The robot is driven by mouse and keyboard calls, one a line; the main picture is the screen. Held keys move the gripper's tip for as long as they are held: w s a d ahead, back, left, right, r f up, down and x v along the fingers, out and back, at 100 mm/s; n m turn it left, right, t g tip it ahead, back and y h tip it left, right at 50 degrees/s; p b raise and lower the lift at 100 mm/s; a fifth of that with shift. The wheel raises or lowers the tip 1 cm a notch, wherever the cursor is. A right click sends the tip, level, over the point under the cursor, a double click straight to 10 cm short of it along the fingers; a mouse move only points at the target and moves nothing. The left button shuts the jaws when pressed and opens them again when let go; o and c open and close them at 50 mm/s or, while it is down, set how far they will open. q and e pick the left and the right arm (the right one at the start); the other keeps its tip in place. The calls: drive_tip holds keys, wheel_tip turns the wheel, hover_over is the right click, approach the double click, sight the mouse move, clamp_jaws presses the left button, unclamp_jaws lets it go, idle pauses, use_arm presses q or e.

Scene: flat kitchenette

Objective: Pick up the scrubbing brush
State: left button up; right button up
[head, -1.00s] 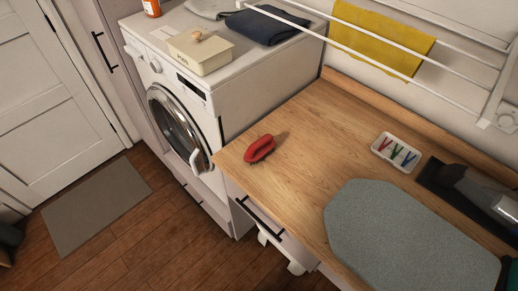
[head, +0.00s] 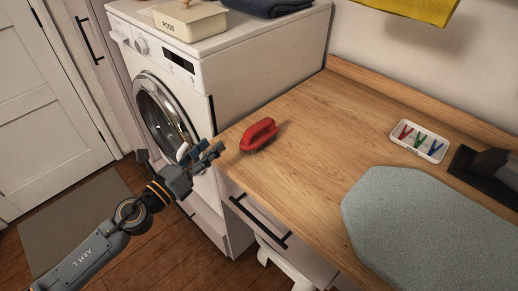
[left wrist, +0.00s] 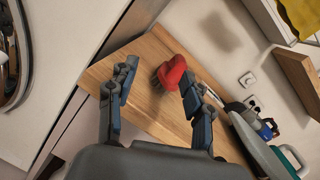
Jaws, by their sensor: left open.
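The scrubbing brush (head: 259,134) has a red handle with dark bristles below. It rests on the wooden counter (head: 300,110) near its left front corner. My left gripper (head: 207,152) is open and empty, just left of the brush at the counter's edge in the head view. In the left wrist view the brush (left wrist: 172,72) shows beyond the fingertips (left wrist: 157,78), nearer the right finger, which overlaps its lower right side slightly. I cannot see any contact. My right gripper is not in view.
The washing machine (head: 250,60) stands left of the counter, with a pods box (head: 185,20) on top. A grey ironing pad (head: 410,225), a white tray of coloured pegs (head: 419,141) and an iron (head: 485,172) lie to the right. Bare wood surrounds the brush.

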sight(253, 131)
use_arm(q)
drive_tip(key=w+d+m+g, duration=0.1)
drive_tip(key=d+m, duration=0.1)
drive_tip(key=w+d+m+g+h+p, duration=0.1)
drive_tip(key=d+m, duration=0.1)
drive_tip(key=d, duration=0.1)
drive_tip(key=w+d+r+m+g+h+p, duration=0.1)
drive_tip(key=d+m, duration=0.2)
drive_tip(key=shift+r, duration=0.1)
drive_tip(key=shift+p+x, duration=0.45)
drive_tip(key=shift+x, duration=2.7)
drive_tip(key=shift+a, duration=0.1)
drive_tip(key=shift+c, duration=0.4)
clamp_jaws()
